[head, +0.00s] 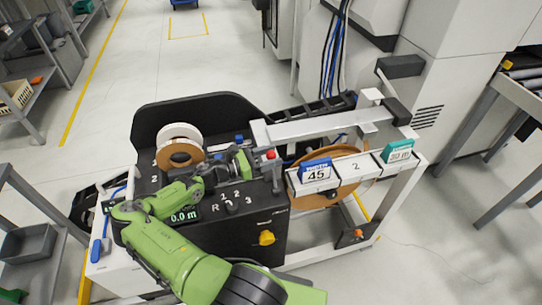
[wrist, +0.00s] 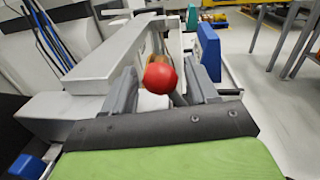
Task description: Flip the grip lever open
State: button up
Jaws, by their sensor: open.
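The grip lever shows as a red ball knob (head: 270,154) at the left end of the grey beam on the machine. In the wrist view the red knob (wrist: 160,78) is large and sits between the two grey fingers of my gripper (wrist: 161,90). The fingers stand apart, one on each side of it, with visible gaps; whether either touches it I cannot tell. In the head view my gripper (head: 250,160) is just left of the knob. The lever's shaft is mostly hidden behind the knob, so its angle is unclear.
A grey beam (wrist: 105,55) runs close by the left finger. A blue label block (head: 317,170) stands right of the knob, above a brown reel (head: 328,195). White and brown rolls (head: 180,146) stand on the left. A black control panel (head: 235,205) is in front.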

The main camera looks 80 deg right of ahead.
jog(key=shift+s+d, duration=0.1)
jog(key=shift+s, duration=0.1)
grip_shut()
dwell(0.4)
jog(key=shift+s+a+r+m+p, duration=0.2)
jog(key=shift+s+a+r+m, duration=0.05)
jog(key=shift+a+m, duration=0.25)
jog(key=shift+s+a+r+m+p, duration=0.15)
jog(key=shift+s+a+r+m, duration=0.15)
jog(key=shift+m, duration=0.2)
jog(key=s+a+f+m+g+b, duration=0.1)
jog(key=s+a+m+b, duration=0.2)
jog(key=a+m, duration=0.6)
jog(key=shift+s+m, duration=0.9)
jog(key=shift+s, duration=0.15)
jog(key=shift+a+f, duration=0.1)
jog(key=shift+f, duration=0.05)
grip_release()
